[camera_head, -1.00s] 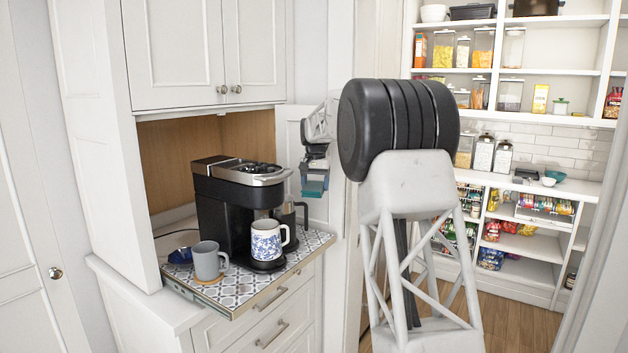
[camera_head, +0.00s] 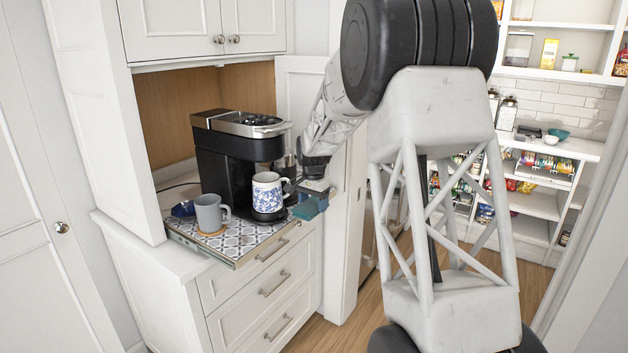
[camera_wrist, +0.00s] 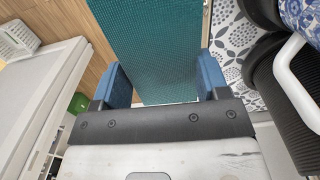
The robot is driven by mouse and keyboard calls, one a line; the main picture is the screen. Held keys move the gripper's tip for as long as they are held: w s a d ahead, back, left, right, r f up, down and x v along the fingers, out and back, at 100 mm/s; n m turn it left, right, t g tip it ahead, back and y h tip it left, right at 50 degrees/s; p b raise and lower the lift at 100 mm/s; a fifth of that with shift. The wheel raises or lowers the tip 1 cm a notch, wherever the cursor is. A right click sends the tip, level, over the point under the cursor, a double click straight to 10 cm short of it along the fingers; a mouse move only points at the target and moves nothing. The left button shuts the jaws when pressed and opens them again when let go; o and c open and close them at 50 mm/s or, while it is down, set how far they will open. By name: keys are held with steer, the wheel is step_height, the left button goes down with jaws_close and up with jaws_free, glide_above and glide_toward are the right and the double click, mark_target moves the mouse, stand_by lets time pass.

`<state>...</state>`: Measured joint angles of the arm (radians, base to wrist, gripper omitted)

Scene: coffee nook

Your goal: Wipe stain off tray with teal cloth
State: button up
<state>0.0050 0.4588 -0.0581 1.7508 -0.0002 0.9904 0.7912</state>
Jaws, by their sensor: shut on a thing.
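My gripper (camera_head: 313,192) is shut on the teal cloth (camera_head: 308,209), beside the right edge of the pull-out tray. In the wrist view the cloth (camera_wrist: 150,50) lies between the two blue fingers (camera_wrist: 162,85). The patterned tray (camera_head: 235,240) extends from the cabinet nook; part of it shows at the right of the wrist view (camera_wrist: 233,40). No stain can be made out on its visible part; the coffee maker and mugs hide some of it.
A black coffee maker (camera_head: 222,165) stands on the tray. A blue-and-white mug (camera_head: 267,194) sits at its front, close to my gripper. A grey mug (camera_head: 208,213) stands on a coaster at the tray's front left. An open cabinet door (camera_head: 345,240) is behind my gripper.

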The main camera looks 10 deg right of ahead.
mark_target(300, 211)
steer(key=s+a+f, duration=0.1)
steer(key=s+a+m, duration=0.1)
steer(key=shift+s+f, duration=0.3)
steer(key=shift+f, duration=0.1)
steer(key=a, duration=0.1)
steer(key=s+a+m, duration=0.1)
steer(key=shift+a, duration=0.4)
steer(key=s+a+r+m, duration=0.2)
steer(key=s+a+m, duration=0.1)
steer(key=a, duration=0.7)
steer(key=s+a+r+m, duration=0.3)
steer(key=a, duration=0.8)
steer(key=shift+s+r+m, duration=0.2)
steer(key=shift+s+m, duration=0.05)
steer(key=shift+m, duration=0.15)
